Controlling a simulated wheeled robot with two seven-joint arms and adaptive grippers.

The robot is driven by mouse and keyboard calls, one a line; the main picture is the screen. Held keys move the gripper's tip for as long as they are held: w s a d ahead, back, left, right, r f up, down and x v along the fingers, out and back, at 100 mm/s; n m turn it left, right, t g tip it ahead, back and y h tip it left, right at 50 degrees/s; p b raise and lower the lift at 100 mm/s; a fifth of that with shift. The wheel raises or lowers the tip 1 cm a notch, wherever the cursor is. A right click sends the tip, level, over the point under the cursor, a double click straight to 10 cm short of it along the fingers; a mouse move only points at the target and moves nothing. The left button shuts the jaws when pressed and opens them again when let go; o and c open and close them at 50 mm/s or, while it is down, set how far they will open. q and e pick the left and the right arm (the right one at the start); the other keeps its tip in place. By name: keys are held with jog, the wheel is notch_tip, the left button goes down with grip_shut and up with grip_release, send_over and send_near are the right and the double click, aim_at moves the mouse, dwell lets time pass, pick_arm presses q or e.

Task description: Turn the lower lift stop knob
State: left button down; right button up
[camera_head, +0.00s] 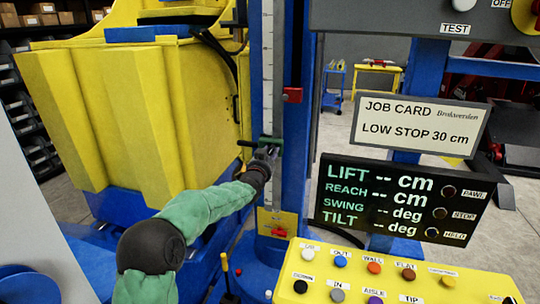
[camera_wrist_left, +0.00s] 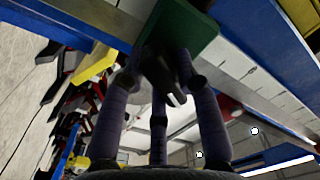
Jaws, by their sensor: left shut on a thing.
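A green stop block (camera_head: 246,143) sits on the white ruled scale (camera_head: 268,60) of the blue column. It also shows in the left wrist view (camera_wrist_left: 204,40). My left gripper (camera_head: 266,154) reaches it from the front. In the left wrist view my left gripper's fingers (camera_wrist_left: 165,85) are closed around a dark knob (camera_wrist_left: 170,82) that projects from the green block. Fingers and wrist hide part of the block in the head view. A red block (camera_head: 292,95) sits higher on the column. My right gripper is out of view.
A job card (camera_head: 420,122) reads "LOW STOP 30 cm". The display (camera_head: 400,200) below it shows dashes for lift, reach, swing and tilt. A button panel (camera_head: 395,280) stands at the lower right. A large yellow body (camera_head: 140,110) stands left of the column.

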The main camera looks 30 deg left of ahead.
pick_arm(q)
jog(key=shift+r, duration=0.1)
jog(key=c, duration=0.9)
grip_release()
jog(key=shift+c, duration=0.2)
jog(key=shift+s, duration=0.1)
jog(key=v, duration=1.2)
